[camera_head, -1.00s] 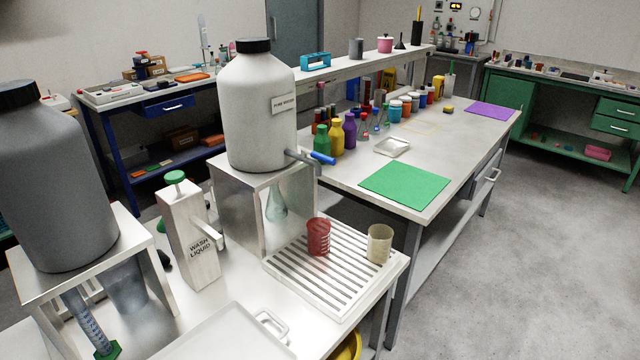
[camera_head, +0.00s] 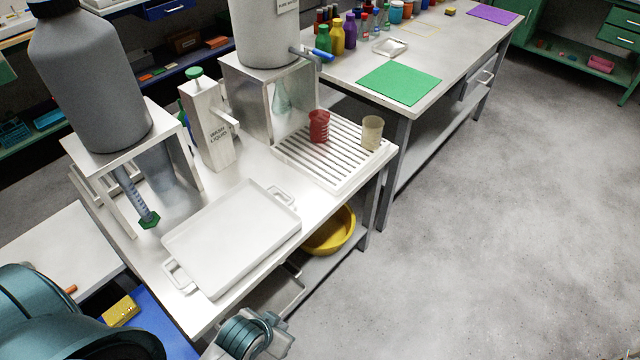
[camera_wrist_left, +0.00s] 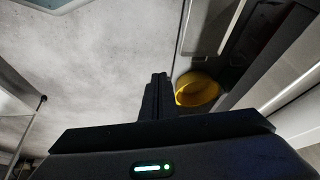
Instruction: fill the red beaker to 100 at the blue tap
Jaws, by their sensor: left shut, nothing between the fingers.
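The red beaker (camera_head: 319,127) stands upright on the slatted drain rack, in front of the metal stand. The blue tap (camera_head: 321,55) sticks out to the right from the large white bottle (camera_head: 268,32) on that stand, above and behind the beaker. My left gripper shows in the left wrist view (camera_wrist_left: 158,82), shut and empty, over the floor and clear of the beaker. In the head view its arm is low, by the front edge of the bench. My right gripper is not in view. The beaker's fill level cannot be read.
A beige beaker (camera_head: 372,132) stands right of the red one on the rack (camera_head: 345,168). A white tray (camera_head: 232,235) lies on the near bench. A wash liquid dispenser (camera_head: 208,128) stands left of the rack. A yellow bowl (camera_head: 330,236) sits on the shelf below.

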